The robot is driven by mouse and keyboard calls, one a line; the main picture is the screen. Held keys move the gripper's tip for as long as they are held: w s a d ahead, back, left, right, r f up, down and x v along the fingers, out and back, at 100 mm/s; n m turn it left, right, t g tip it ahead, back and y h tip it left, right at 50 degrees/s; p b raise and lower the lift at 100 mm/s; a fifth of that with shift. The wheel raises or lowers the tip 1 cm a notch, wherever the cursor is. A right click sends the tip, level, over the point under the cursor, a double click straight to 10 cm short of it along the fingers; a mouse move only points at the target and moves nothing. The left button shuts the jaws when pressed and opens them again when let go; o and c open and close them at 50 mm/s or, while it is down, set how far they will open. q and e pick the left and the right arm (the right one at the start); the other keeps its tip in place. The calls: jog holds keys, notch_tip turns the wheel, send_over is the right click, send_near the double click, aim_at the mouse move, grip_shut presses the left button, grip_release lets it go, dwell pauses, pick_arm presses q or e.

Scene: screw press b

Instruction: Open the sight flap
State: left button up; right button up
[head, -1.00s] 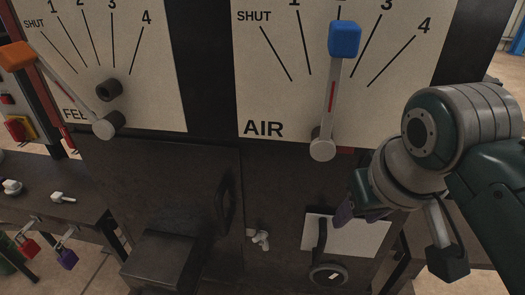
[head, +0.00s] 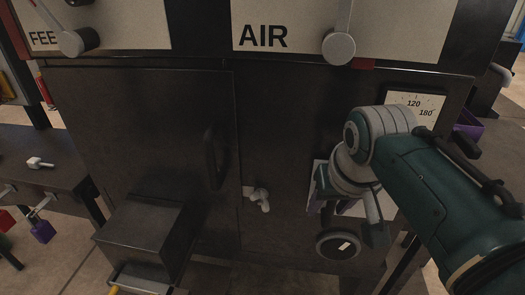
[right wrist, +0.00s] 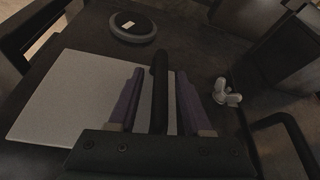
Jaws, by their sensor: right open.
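My right gripper (head: 326,203) is open in front of the lower right of the dark cabinet front, by a pale plate (head: 347,208). In the right wrist view, its two purple fingers (right wrist: 157,88) lie on either side of an upright black bar handle (right wrist: 159,72), apart from it. The pale plate (right wrist: 62,98) lies behind the bar. A round dark disc with a small white mark (head: 338,245) sits just below the plate; it also shows in the right wrist view (right wrist: 133,27). I cannot tell which of these parts is the sight flap. My left gripper is not in view.
A pale wing-shaped knob (head: 260,199) sticks out left of the plate. A large door (head: 140,130) with a dark handle (head: 212,158) and a protruding box (head: 146,235) are further left.

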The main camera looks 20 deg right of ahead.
jog(key=shift+w+d+f, duration=0.1)
jog(key=shift+w+f, duration=0.05)
jog(key=shift+f, duration=0.35)
jog(key=shift+c, duration=0.2)
grip_shut()
dwell(1.0)
